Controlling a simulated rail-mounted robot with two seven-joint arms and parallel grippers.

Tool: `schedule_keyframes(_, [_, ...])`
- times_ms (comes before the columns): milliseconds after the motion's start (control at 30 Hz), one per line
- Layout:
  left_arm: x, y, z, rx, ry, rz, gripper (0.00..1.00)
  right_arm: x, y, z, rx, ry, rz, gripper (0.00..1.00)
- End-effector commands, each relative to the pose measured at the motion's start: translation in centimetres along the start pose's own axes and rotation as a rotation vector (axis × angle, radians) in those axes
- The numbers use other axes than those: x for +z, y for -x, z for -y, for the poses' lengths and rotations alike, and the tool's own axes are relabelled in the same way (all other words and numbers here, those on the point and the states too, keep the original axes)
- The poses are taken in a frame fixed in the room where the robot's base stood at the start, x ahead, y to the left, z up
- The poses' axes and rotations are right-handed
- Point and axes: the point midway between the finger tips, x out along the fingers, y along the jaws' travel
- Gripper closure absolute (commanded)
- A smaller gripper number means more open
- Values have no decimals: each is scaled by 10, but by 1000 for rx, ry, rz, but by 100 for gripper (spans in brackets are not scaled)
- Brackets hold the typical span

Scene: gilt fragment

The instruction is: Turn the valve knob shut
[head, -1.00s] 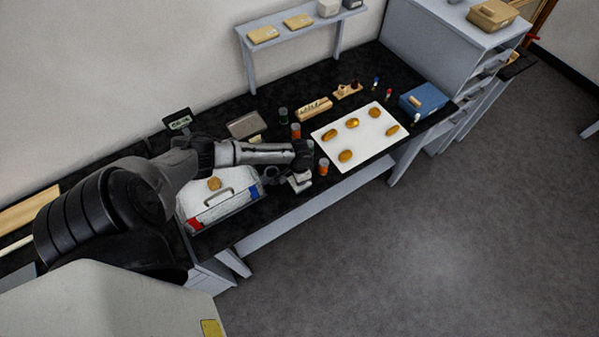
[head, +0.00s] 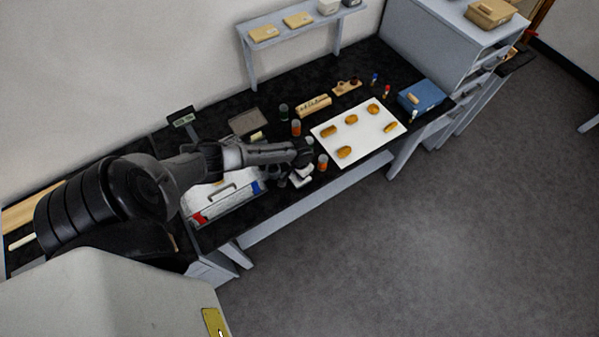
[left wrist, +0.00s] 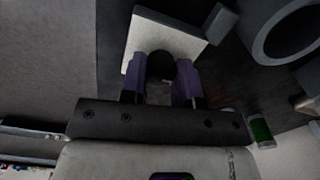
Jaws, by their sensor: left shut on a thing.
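The valve's white square base (head: 302,174) sits near the bench's front edge in the head view. In the left wrist view the white base (left wrist: 136,40) lies under a round black knob (left wrist: 160,66). My left gripper (head: 300,158) is over the valve, pointing down, and hides most of the knob in the head view. In the left wrist view the purple fingers of my left gripper (left wrist: 161,80) stand on both sides of the knob and are shut on it. The knob's turn angle cannot be read. My right gripper is in neither view.
An orange-labelled bottle (head: 323,163) stands close right of the valve. A white sheet (head: 362,142) with several gilt pieces lies beyond it. A white box with a handle (head: 228,205) is at left. A grey ring (left wrist: 265,42) is near the gripper.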

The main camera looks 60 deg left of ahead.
Motion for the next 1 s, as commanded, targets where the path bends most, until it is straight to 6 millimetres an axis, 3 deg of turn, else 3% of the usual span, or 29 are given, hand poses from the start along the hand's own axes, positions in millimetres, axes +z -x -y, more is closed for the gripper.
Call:
schedule_keyframes(167, [-1, 1, -1, 2, 1, -1, 94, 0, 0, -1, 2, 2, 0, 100])
schedule_keyframes(200, [-1, 1, -1, 2, 0, -1, 70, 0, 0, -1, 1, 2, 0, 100])
schedule_keyframes(467, [0, 0, 0, 1, 0, -1, 45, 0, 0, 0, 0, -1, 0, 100])
schedule_keyframes(767, [0, 3, 0, 0, -1, -1, 45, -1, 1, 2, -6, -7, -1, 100])
schedule_keyframes(1000, [0, 35, 1, -1, -4, -3, 45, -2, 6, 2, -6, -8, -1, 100])
